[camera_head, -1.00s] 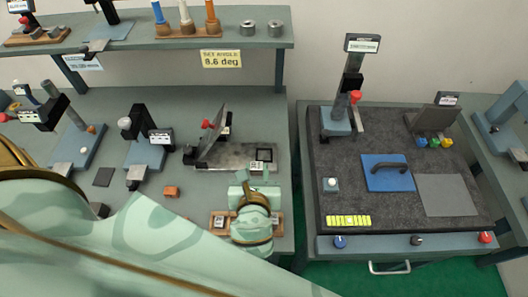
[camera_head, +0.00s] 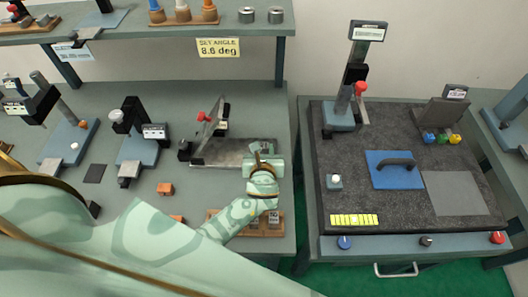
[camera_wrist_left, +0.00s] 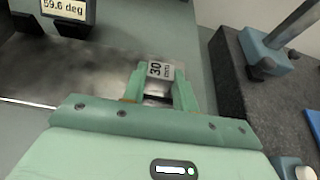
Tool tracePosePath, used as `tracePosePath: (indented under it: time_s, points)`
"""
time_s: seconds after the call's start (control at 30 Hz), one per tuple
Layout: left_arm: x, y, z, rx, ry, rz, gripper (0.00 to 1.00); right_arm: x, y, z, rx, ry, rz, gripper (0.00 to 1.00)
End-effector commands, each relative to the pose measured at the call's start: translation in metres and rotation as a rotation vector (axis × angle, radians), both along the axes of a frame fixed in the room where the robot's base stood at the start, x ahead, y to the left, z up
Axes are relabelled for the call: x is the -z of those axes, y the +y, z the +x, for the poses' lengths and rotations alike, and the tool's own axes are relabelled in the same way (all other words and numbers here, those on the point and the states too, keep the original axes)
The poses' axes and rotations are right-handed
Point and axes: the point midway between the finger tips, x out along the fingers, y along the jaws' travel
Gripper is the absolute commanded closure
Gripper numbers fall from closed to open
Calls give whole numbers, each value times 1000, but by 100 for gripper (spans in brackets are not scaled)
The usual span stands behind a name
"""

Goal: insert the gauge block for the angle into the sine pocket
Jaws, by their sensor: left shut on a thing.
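I cannot tell whether the block touches the base. The tilted plate (camera_head: 210,127) with a red knob rises from the base's left part. A wooden block rack (camera_head: 245,228) with labelled blocks lies nearer me, partly behind my arm. A sign (camera_head: 218,48) reads SET ANGLE 8.6 deg. My right gripper is not in view.
Orange blocks (camera_head: 165,189) and small instruments (camera_head: 140,145) stand to the left. A dark granite slab (camera_head: 400,205) with a gauge stand (camera_head: 342,115) lies right, across a gap.

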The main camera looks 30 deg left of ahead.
Motion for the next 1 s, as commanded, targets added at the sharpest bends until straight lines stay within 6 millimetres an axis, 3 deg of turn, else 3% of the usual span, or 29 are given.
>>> tracePosePath:
  time_s: [0.33,0.37,0.4,0.43,0.77,1.0]
  points:
    - [3,0,0,1,-1,-1,99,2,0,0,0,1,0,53]
    - [3,0,0,1,-1,-1,63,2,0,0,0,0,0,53]
    - [2,0,0,1,-1,-1,52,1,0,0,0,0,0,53]
    - [2,0,0,1,-1,-1,50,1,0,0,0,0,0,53]
    - [-3,-1,-1,1,-1,-1,50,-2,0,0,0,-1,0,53]
    - [-20,-20,-40,1,-1,-2,50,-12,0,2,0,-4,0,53]
